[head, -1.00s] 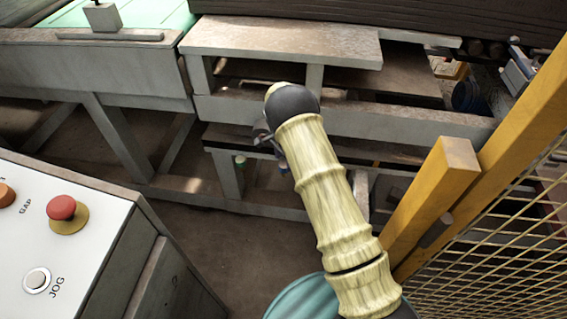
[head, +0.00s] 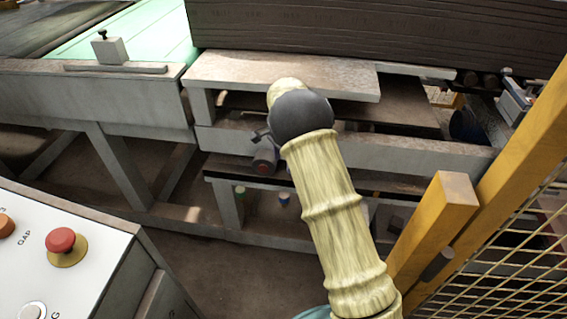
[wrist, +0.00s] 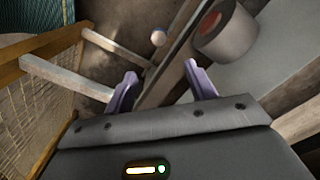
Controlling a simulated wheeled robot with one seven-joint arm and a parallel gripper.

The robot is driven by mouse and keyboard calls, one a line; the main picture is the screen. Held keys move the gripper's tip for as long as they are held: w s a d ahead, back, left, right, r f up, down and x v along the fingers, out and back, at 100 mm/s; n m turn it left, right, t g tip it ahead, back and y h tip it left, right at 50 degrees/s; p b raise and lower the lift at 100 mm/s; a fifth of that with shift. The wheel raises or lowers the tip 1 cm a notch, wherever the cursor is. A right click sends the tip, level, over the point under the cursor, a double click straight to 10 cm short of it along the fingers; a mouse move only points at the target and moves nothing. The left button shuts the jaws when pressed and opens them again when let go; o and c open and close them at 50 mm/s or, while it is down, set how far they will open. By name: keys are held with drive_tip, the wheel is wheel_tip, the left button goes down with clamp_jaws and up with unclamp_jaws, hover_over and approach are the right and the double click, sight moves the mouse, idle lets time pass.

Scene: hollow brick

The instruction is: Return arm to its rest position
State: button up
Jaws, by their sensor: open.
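My arm reaches from the bottom of the head view up toward the grey machine frame (head: 330,148). In the wrist view my gripper (wrist: 160,82) shows two purple fingers standing apart, with nothing between them. A grey cylinder with a red end (wrist: 225,30) lies just beyond the right finger, and I cannot tell whether they touch. The same cylinder seems to show in the head view (head: 264,162), left of my arm's dark joint. My fingers are hidden or too small to make out in the head view.
A control panel (head: 95,250) with a red button (head: 62,241) stands at the lower left. A yellow post (head: 435,215) and mesh fence (head: 500,260) stand close on the right. A thick dark slab (head: 400,35) lies above the grey shelf (head: 290,75). Open floor shows below the frame.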

idle(0.3)
drive_tip(key=s+d+r+n+t, duration=0.1)
drive_tip(key=s+d+r+n, duration=0.25)
drive_tip(key=s, duration=0.65)
drive_tip(key=s+d+r+n+t, duration=0.1)
drive_tip(key=s+d+r+n, duration=0.3)
drive_tip(key=s, duration=0.6)
drive_tip(key=s+d+r+n+t, duration=0.15)
drive_tip(key=s+d+n, duration=0.35)
drive_tip(key=s, duration=0.5)
wheel_tip(320, 180, up, 12)
drive_tip(key=m+p, duration=0.1)
drive_tip(key=p, duration=1.1)
drive_tip(key=shift+w+d+r+g+p, duration=0.15)
drive_tip(key=shift+w+d+g+p, duration=0.1)
drive_tip(key=shift+g+p, duration=0.2)
